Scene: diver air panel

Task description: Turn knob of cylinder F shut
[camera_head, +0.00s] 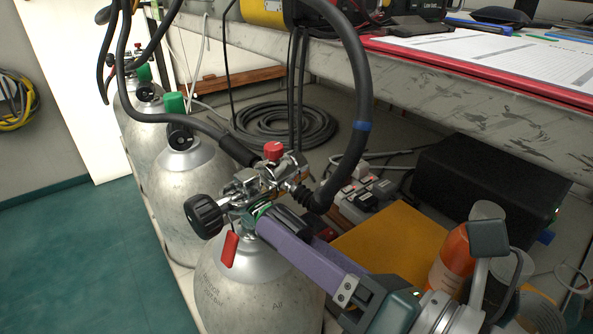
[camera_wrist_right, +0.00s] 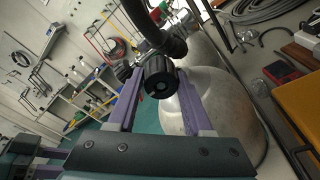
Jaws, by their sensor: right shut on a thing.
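The nearest grey cylinder (camera_head: 250,280) stands at the front with a chrome valve (camera_head: 262,180) on top; I cannot read a letter on it. One ribbed black knob (camera_head: 206,215) sticks out to the left of the valve, clear of my gripper. My right gripper (camera_head: 274,219) reaches in from the lower right with its purple fingers at the valve. In the right wrist view, a black knob (camera_wrist_right: 159,82) sits end-on between the two fingers, and the gripper (camera_wrist_right: 160,72) is shut on it. The head view mostly hides this knob. My left gripper is not in view.
A red knob (camera_head: 273,151) and thick black hoses (camera_head: 362,90) rise from the valve. A red tag (camera_head: 229,248) hangs below it. More cylinders (camera_head: 185,190) stand behind. A bench (camera_head: 450,100), an orange cylinder-shaped item (camera_head: 452,257) and a black box (camera_head: 480,180) are to the right.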

